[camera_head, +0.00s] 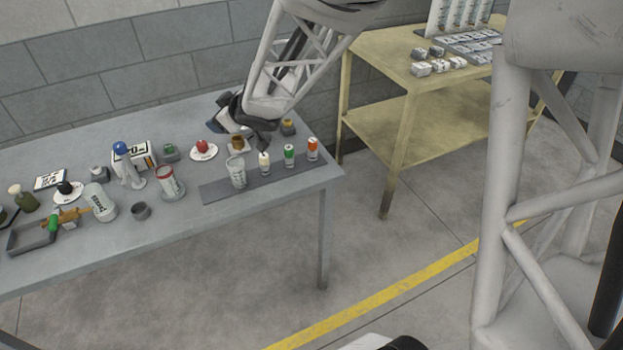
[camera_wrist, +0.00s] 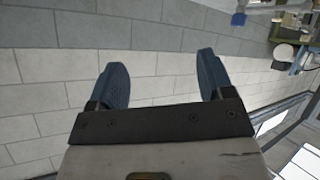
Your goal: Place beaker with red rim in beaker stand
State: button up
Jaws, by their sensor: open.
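The beaker with the red rim (camera_head: 167,179) is on the table at mid-left in the head view, leaning slightly. The red-rim beaker does not show clearly in the wrist view.
A clear beaker (camera_head: 237,174) and several small capped bottles (camera_head: 289,155) stand on a dark mat (camera_head: 215,190) at the right. A yellow table (camera_head: 400,95) stands behind.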

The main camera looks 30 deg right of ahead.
jog(key=s+d+r+m+g+h, duration=0.1)
jog(key=s+d+r+m+h, duration=0.25)
jog(key=s, duration=0.45)
jog(key=s+d+r+m+g+h, duration=0.2)
jog(key=s+d+r+m+h, duration=0.1)
jog(key=s+d, duration=0.3)
jog(key=s+a+m+g+y, duration=0.1)
jog(key=s+g, duration=0.4)
jog(key=s, duration=1.8)
jog(key=shift+a+r+m+y, duration=0.35)
jog(key=shift+a+m, duration=0.2)
jog(key=shift+a, duration=0.5)
